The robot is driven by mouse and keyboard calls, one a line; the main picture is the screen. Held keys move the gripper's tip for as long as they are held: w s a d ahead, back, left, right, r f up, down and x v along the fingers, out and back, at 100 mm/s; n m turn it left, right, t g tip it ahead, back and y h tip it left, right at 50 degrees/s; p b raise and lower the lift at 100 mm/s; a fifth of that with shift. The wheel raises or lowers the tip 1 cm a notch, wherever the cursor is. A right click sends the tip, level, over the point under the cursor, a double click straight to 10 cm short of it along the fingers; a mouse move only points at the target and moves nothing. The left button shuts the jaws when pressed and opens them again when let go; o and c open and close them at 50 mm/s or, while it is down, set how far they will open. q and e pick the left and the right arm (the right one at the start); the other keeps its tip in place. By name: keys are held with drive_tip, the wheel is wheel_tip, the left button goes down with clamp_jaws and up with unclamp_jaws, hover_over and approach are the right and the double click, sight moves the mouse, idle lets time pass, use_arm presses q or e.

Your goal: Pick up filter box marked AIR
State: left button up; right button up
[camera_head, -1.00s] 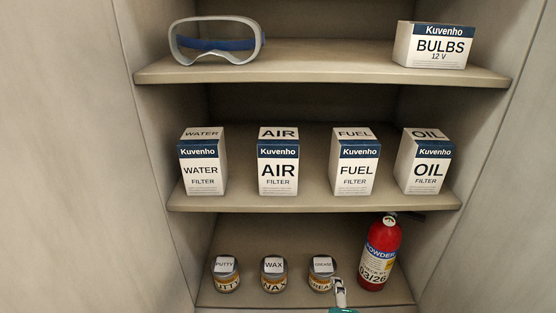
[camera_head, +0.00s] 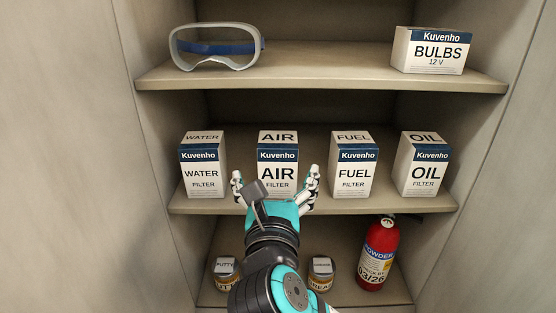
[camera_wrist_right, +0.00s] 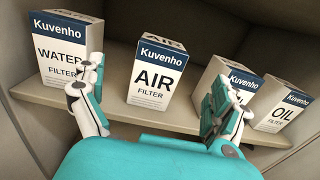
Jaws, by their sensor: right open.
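The AIR filter box (camera_head: 278,160), white with a blue Kuvenho band, stands upright on the middle shelf between the WATER and FUEL boxes. It also shows in the right wrist view (camera_wrist_right: 157,76), ahead of my fingers. My right gripper (camera_head: 276,184) is open and empty in front of the box, with one finger towards each side of it. In the right wrist view the spread fingers (camera_wrist_right: 152,104) frame the box and do not appear to touch it. The lower front of the box is partly hidden by the gripper in the head view. My left gripper is not in view.
The WATER box (camera_head: 202,168) stands left, the FUEL box (camera_head: 353,168) and OIL box (camera_head: 423,168) right, with gaps between. Goggles (camera_head: 216,46) and a BULBS box (camera_head: 433,50) are on the upper shelf. Jars (camera_head: 321,270) and a red extinguisher (camera_head: 378,255) are below.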

sight(278, 145)
drive_tip(key=w+p, duration=0.1)
drive_tip(key=w, duration=0.5)
drive_tip(key=shift+w, duration=0.2)
drive_tip(key=w+p, duration=0.2)
drive_tip(key=w, duration=0.2)
drive_tip(key=shift+w+d+r+p, duration=0.1)
drive_tip(key=shift+d+r+p, duration=0.15)
drive_tip(key=shift+p, duration=0.15)
drive_tip(key=shift+w+f, duration=0.25)
drive_tip(key=shift+w, duration=0.3)
drive_tip(key=shift+r, duration=0.15)
drive_tip(key=c, duration=1.5)
